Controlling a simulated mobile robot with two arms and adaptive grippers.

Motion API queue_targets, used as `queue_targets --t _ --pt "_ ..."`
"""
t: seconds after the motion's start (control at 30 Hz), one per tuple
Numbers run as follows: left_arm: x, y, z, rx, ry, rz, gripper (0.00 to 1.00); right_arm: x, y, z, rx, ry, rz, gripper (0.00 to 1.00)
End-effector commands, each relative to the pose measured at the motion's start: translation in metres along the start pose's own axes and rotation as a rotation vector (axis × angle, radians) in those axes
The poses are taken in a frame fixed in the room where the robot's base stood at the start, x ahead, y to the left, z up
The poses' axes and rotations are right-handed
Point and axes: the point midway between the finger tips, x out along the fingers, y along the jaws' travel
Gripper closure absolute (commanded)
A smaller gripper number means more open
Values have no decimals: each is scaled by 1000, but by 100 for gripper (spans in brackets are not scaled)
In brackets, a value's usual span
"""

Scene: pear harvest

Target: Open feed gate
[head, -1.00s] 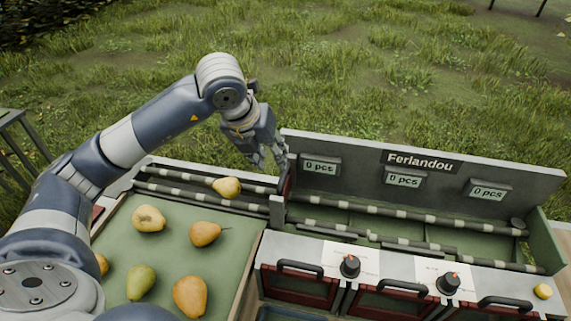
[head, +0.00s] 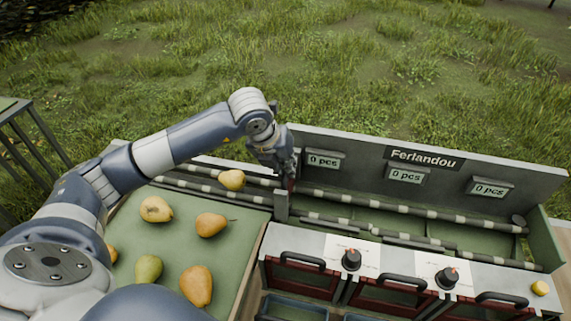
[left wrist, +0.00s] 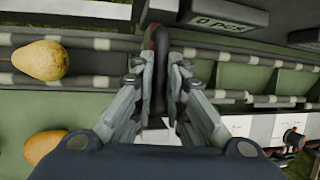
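The feed gate (left wrist: 160,40) shows in the left wrist view as a dark upright bar with a reddish edge, at the end of the roller lane. In the head view my left gripper (head: 285,172) covers most of it, at the left end of the grey sorter panel. In the left wrist view the fingers of my left gripper (left wrist: 161,78) lie close on both sides of the bar and appear shut on it. A yellow pear (head: 232,180) rests on the roller lane left of the gate. My right gripper is not in view.
Several pears lie on the green tray (head: 236,232). The sorter panel (head: 350,148) has displays reading 0 pcs. Black knobs (head: 351,260) and dark-handled red doors (head: 297,275) line its front. A small yellow fruit (head: 540,288) sits at the right end.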

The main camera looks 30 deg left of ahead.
Motion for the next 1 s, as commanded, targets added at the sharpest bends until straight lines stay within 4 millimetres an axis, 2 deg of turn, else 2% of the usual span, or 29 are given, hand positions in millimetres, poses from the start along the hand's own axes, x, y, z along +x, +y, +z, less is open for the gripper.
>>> queue_targets --t 0.23,0.5,0.6,0.93,0.97,1.0 --pt "-4 -1 2 0 -2 -1 100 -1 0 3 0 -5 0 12" --pt "-55 -12 25 0 -10 -4 100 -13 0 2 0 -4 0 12" --pt "-66 -14 29 0 -8 -3 100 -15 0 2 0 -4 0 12" --pt "-67 -14 28 0 -2 -1 100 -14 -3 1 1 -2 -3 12" --pt "-67 -14 28 0 -2 -1 85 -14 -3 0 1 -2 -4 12" --pt "-67 -14 28 0 -2 -1 76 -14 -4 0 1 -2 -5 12"
